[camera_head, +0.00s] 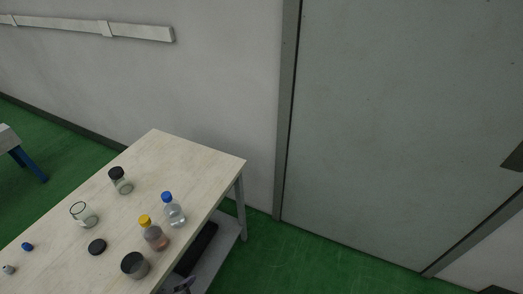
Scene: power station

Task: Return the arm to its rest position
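Neither of my grippers can be made out in the head view, and no arm is clearly seen. A pale wooden table (150,150) stands at the lower left, with several small vessels on it. I cannot tell the pose of either arm from this frame.

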